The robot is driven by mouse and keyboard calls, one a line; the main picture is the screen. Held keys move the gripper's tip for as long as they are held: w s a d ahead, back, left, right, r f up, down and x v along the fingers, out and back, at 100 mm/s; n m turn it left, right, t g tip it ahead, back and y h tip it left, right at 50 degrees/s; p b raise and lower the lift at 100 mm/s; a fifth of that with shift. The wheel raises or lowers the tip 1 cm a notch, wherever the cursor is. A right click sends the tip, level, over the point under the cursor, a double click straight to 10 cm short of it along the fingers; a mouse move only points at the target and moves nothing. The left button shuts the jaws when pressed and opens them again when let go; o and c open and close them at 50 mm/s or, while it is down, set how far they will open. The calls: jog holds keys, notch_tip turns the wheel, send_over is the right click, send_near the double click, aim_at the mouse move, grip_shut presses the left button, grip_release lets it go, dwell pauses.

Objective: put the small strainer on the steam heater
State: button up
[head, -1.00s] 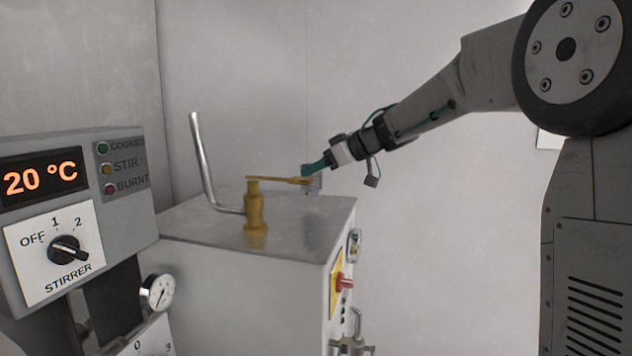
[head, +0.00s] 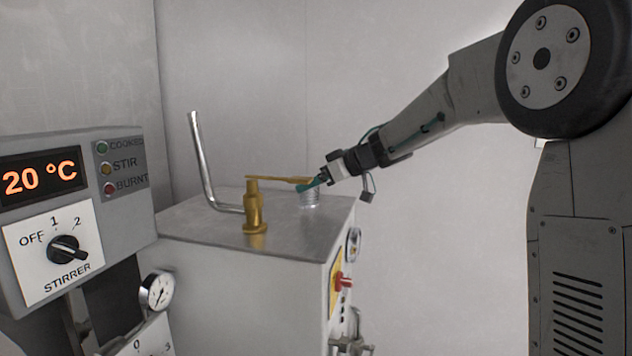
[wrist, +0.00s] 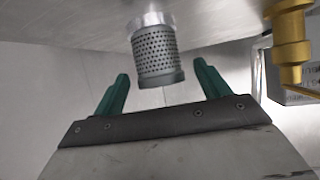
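The small strainer (head: 311,200) is a grey metal cylinder with perforated walls. It stands at the right end of the steam heater's flat steel top (head: 200,222), below the end of the brass spout. My gripper (head: 308,186) reaches down to it from the upper right. In the wrist view the strainer (wrist: 156,58) shows between the green fingers of my gripper (wrist: 161,70), with a visible gap on each side. The fingers are spread and hold nothing. In the head view the fingertips partly cover the strainer's upper part.
A brass valve (head: 254,210) with a thin spout stands on the heater top, left of my gripper; it also shows in the wrist view (wrist: 288,35). A bent metal pipe (head: 203,165) rises behind it. A control box (head: 75,215) is at the left.

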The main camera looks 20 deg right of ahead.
jog(key=shift+r, duration=0.15)
jog(key=shift+s+d+r, duration=0.2)
jog(key=shift+d+r, duration=0.05)
jog(key=s+d+r+m+t+h, duration=0.4)
jog(key=s+d+r+t+h, duration=0.3)
jog(key=r, duration=0.5)
jog(key=s+d+f+m+h, duration=0.2)
jog(key=s+d+m+h, duration=0.25)
jog(key=s, duration=0.25)
jog(key=s+f+m+g+h, duration=0.25)
jog(key=s+f+g, duration=0.55)
jog(key=s+f, duration=0.55)
jog(key=s+a+f+n+g+y, duration=0.1)
jog(key=s+a+f+g+y, duration=0.1)
jog(key=s, duration=0.7)
jog(key=s+a+f+n+g+y, duration=0.1)
jog(key=s+a+f+g+y, duration=0.2)
jog(key=s+a+f, duration=0.4)
jog(key=shift+s+a+g, duration=0.25)
jog(key=shift+s+g, duration=0.45)
jog(key=shift+s, duration=0.55)
